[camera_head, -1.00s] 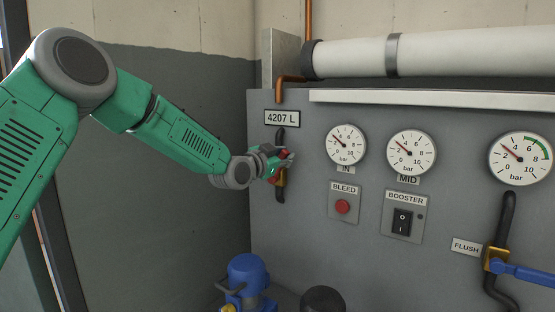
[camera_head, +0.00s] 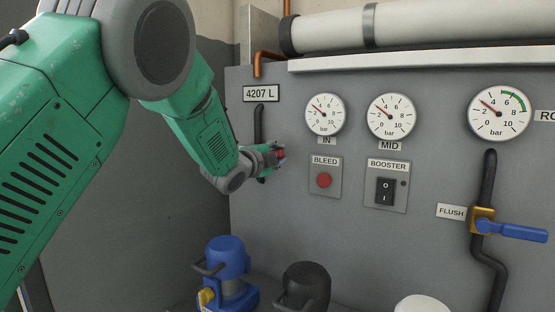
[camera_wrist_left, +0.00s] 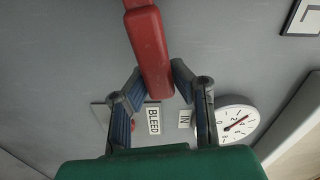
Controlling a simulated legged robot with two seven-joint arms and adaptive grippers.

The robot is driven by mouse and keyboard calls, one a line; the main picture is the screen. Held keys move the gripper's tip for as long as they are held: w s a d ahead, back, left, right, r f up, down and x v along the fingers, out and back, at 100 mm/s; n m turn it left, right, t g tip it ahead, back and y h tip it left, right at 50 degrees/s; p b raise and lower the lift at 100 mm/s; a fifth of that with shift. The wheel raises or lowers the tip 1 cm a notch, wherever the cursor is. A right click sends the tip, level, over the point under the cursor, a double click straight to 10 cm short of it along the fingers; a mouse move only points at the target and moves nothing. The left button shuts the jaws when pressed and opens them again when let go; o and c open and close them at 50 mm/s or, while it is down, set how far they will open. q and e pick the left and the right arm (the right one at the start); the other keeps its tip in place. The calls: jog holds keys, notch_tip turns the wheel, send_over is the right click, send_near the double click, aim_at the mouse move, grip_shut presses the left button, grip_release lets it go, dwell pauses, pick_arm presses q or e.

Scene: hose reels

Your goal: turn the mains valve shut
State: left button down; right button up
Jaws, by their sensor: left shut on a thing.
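The mains valve's red lever (camera_wrist_left: 152,52) comes down from the top edge in the left wrist view, its free end toward the BLEED plate. My left gripper (camera_wrist_left: 155,78) is shut on this lever near its free end, one finger on each side. In the head view my left gripper (camera_head: 279,154) is at the dark pipe (camera_head: 259,122) below the 4207 L plate (camera_head: 261,93). Only a bit of red shows there; the hand hides most of the valve body. My right gripper is in neither view.
Right of the hand are the BLEED button (camera_head: 323,180), the BOOSTER switch (camera_head: 386,191) and several gauges. The FLUSH valve has a blue lever (camera_head: 511,229) at far right. A blue pump-like unit (camera_head: 227,262) and a black one (camera_head: 305,285) stand below.

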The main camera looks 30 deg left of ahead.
pick_arm(q)
jog(key=shift+f+m+b, duration=1.05)
jog(key=shift+f+m, duration=0.05)
jog(key=shift+f, duration=0.05)
jog(key=c, duration=1.4)
grip_release()
jog(key=shift+o, duration=0.2)
jog(key=shift+w, duration=0.1)
jog(key=shift+a+r, duration=0.1)
jog(key=shift+s, duration=0.3)
jog(key=s, duration=1.1)
jog(key=shift+s+a, duration=0.15)
jog(key=shift+a, duration=0.3)
